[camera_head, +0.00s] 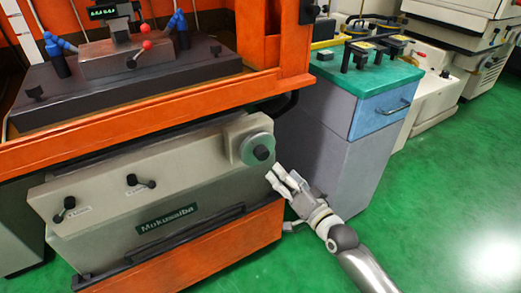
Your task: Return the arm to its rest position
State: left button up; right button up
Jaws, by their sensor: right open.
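My right arm (352,247) comes in from the bottom right. Its gripper (277,176) is open, with its fingertips close to the round grey handwheel (256,148) on the front of the machine. The fingers appear empty. I cannot tell whether the fingertips touch the handwheel or the machine's front panel. My left gripper is not in view.
The orange and beige spark erosion machine (150,203) fills the left side. A grey cabinet (325,150) with a green top (385,77) stands just behind my right gripper. White equipment (433,92) stands farther back. Green floor (450,190) is clear at right.

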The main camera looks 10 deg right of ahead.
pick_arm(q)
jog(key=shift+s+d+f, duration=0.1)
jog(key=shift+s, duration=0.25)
